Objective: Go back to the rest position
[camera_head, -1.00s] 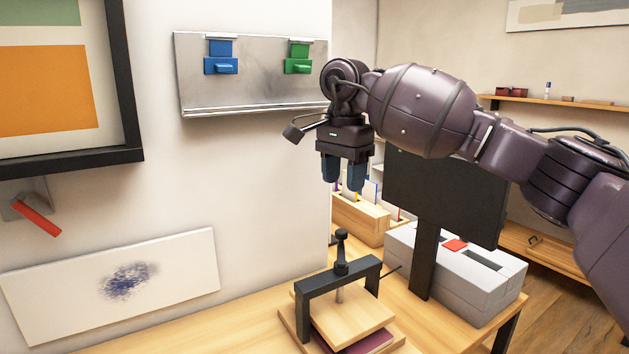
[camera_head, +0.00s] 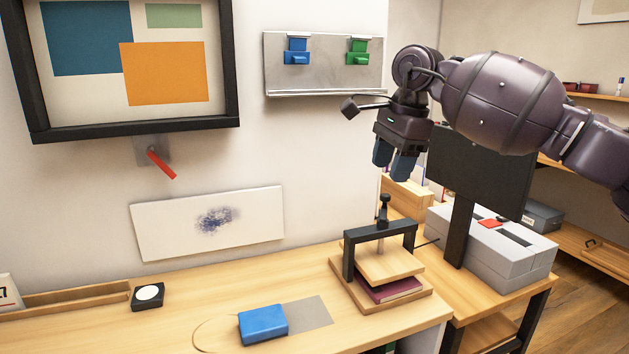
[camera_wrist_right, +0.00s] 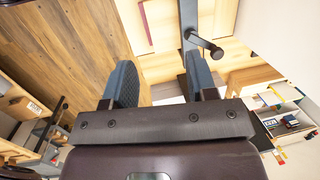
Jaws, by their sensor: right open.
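My right gripper (camera_head: 395,165) hangs above the back right of the desk in the head view, fingers pointing down. It is open, with nothing between its blue-grey fingers. It is above and slightly right of the wooden book press (camera_head: 385,260), apart from it. In the right wrist view the two fingers of the gripper (camera_wrist_right: 160,85) stand apart, with the press handle (camera_wrist_right: 205,45) seen beyond them. My left gripper is not in view.
A monitor-like black panel (camera_head: 485,165) and a grey box (camera_head: 490,250) stand close by on the right. A blue block (camera_head: 263,324) lies on the desk (camera_head: 200,325). A metal rail (camera_head: 325,80) with blue and green clips is on the wall. A red lever (camera_head: 160,163) hangs left.

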